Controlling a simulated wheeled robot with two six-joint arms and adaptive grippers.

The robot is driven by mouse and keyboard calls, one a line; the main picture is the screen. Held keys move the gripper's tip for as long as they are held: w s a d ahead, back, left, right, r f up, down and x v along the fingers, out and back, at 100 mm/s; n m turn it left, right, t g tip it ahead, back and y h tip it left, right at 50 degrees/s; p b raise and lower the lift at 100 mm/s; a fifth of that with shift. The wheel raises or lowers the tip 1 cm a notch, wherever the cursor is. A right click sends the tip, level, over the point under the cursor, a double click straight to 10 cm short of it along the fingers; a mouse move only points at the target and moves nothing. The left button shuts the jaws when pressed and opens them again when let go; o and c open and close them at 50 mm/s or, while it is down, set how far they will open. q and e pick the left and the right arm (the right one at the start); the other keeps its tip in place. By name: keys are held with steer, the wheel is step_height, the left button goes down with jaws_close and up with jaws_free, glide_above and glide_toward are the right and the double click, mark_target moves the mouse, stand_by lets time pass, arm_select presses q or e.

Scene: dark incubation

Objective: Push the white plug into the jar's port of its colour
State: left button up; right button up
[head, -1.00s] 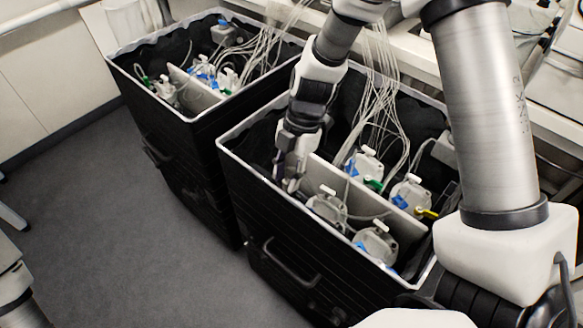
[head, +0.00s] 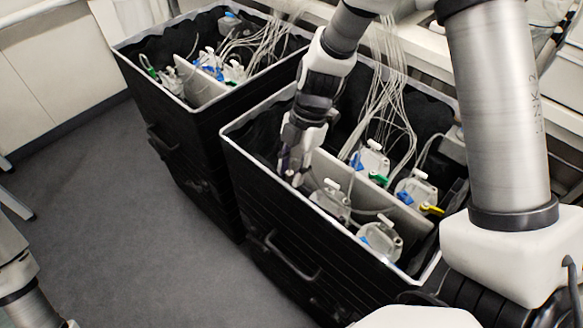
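My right gripper (head: 291,172) points down inside the left end of the near black box (head: 262,212), left of the jars. Its fingertips are small and dark against the box, so I cannot tell whether it is open or holds anything. Several pale jars stand in this box: two in front of the grey divider (head: 408,212), at left (head: 331,203) and right (head: 382,243), and two behind it, at left (head: 370,163) and right (head: 414,192). White T-shaped pieces top them. Blue, green and yellow fittings show at the rear jars. I cannot make out a loose white plug. My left gripper is out of view.
A second black box (head: 165,110) with similar jars and a divider stands at the back left. Thin clear tubes (head: 385,95) hang into the near box behind the jars. The grey floor (head: 110,220) at left is clear.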

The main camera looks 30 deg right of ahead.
jaws_close()
steer(key=shift+r, duration=0.2)
steer(key=shift+r+p, duration=0.7)
steer(key=shift+r, duration=0.25)
